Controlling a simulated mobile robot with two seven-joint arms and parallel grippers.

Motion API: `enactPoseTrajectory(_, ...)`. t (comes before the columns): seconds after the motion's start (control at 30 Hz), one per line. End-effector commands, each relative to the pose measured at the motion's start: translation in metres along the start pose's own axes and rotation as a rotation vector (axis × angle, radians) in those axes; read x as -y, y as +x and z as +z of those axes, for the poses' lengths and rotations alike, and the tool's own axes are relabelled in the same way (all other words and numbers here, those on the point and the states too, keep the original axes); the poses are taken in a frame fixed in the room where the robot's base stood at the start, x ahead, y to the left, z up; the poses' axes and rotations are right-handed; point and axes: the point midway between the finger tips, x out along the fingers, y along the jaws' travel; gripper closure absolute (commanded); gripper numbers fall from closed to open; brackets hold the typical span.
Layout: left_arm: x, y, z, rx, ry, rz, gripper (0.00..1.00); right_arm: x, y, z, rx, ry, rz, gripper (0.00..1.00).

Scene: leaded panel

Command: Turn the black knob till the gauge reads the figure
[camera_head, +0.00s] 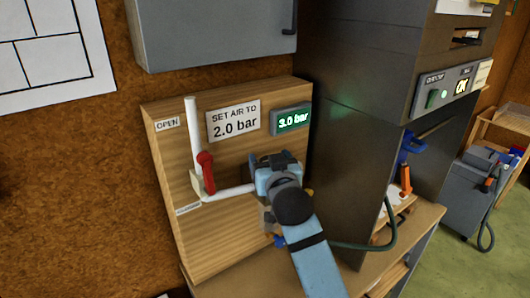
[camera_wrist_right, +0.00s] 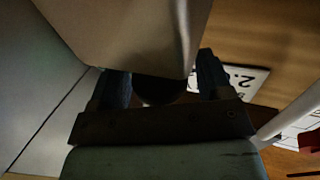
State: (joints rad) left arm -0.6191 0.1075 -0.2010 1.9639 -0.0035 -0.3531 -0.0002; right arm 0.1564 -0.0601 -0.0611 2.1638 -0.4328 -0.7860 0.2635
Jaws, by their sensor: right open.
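The gauge (camera_head: 291,119) on the wooden board glows green and reads 3.0 bar. The sign (camera_head: 233,120) beside it says SET AIR TO 2.0 bar. My right gripper (camera_head: 278,163) is in front of the board, below the gauge, and hides the knob in the head view. In the right wrist view, a dark rounded thing, seemingly the black knob (camera_wrist_right: 160,90), sits between the two spread fingers of this gripper (camera_wrist_right: 160,82). I cannot tell whether the fingers touch it. My left gripper is not in view.
A red lever (camera_head: 206,172) sits on the white pipe (camera_head: 194,130) left of my right gripper, near an OPEN label. A tall grey cabinet (camera_head: 345,150) stands close on the right. A grey wall box (camera_head: 215,35) hangs above the board (camera_head: 215,235).

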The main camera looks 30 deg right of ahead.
Motion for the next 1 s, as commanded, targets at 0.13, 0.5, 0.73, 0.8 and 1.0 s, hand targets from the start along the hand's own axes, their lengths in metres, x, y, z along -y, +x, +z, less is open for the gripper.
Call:
enactPoseTrajectory(0.13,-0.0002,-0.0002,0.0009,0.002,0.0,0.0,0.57,0.0,-0.0012,0.0003,0.0,0.0,0.001,0.28)
enactPoseTrajectory(0.5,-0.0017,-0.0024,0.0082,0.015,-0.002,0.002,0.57,0.0,-0.0011,0.0002,0.0,0.0,0.0,0.71)
enactPoseTrajectory(0.73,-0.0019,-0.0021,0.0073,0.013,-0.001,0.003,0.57,-0.0001,-0.0008,0.0003,0.0,0.0,-0.01,0.73)
enactPoseTrajectory(0.8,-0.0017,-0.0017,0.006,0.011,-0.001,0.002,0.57,-0.0004,-0.0008,0.0003,0.0,-0.001,-0.023,0.73)
enactPoseTrajectory(1.0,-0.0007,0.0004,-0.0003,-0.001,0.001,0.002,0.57,-0.0013,-0.0006,0.0001,-0.001,-0.005,-0.112,0.73)
